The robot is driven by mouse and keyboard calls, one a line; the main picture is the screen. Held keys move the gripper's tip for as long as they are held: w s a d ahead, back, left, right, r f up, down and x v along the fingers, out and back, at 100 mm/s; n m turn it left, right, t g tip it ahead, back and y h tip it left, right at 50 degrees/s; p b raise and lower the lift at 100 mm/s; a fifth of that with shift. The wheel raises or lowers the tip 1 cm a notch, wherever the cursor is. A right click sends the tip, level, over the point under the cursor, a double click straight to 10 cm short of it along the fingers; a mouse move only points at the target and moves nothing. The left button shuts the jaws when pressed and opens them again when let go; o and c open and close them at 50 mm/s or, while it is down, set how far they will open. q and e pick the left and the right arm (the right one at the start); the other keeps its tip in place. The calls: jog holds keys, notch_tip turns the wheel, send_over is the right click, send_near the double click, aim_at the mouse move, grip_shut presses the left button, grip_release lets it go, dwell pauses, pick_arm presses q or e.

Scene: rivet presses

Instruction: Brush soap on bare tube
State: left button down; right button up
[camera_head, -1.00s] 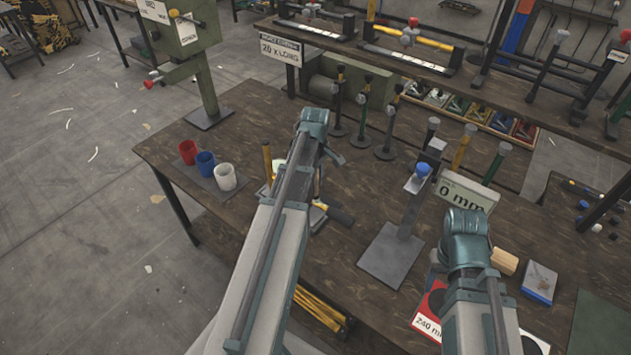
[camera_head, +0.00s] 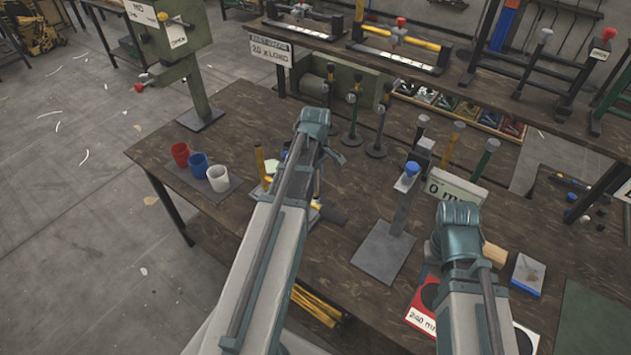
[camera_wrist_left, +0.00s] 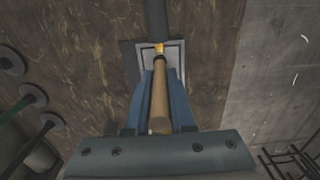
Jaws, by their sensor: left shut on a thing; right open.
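In the left wrist view, my left gripper (camera_wrist_left: 158,105) is shut on the wooden handle of a brush (camera_wrist_left: 160,95). The brush's yellowish tip is over the edge of a grey square tray (camera_wrist_left: 176,55). A dark tube (camera_wrist_left: 155,18) lies just beyond the tip; whether they touch I cannot tell. The tube also shows on the table in the head view (camera_head: 332,212). There my left gripper (camera_head: 318,155) is mostly hidden by its own arm. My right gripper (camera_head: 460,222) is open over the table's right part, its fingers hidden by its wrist.
Red (camera_head: 181,154), blue (camera_head: 198,165) and white (camera_head: 218,178) cups stand at the table's left. A grey stand plate (camera_head: 382,250) with an upright post lies between my arms. Several upright posts stand behind. A green press (camera_head: 180,60) stands at the back left.

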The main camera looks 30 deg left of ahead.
aim_at(316, 195)
pick_arm(q)
jog(key=shift+r+p, duration=1.6)
jog(key=shift+r, duration=0.4)
notch_tip(316, 195, up, 3)
jog(key=p, duration=0.3)
jog(key=shift+r, duration=0.1)
